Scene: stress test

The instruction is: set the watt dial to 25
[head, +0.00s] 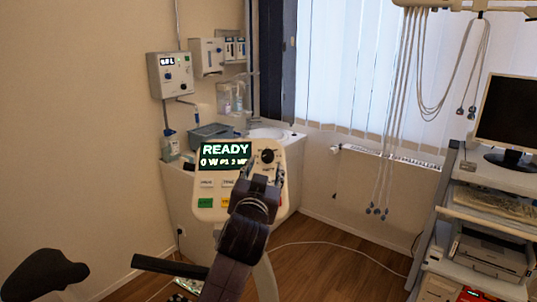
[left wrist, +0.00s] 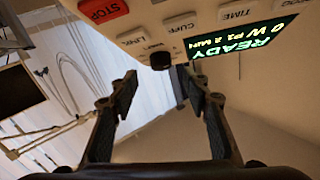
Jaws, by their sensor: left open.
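The cream control console (head: 240,212) of an exercise bike stands in the middle of the head view. Its display (head: 225,154) reads READY and 0 W in pale letters. The black watt dial (head: 267,156) sits right of the display. My left gripper (head: 265,178) is open and empty, just in front of and below the dial. In the left wrist view the dial (left wrist: 160,60) lies between the lines of the two fingers, beyond their tips, and the gripper (left wrist: 160,88) does not visibly touch it. The dial's pointer mark is too small to read. My right gripper is not in view.
Buttons (head: 205,203) lie below the display, and a red STOP button (left wrist: 103,10) shows in the left wrist view. A black saddle (head: 45,272) is at lower left. A cart (head: 480,235) with a monitor stands at right. A sink counter (head: 270,134) is behind.

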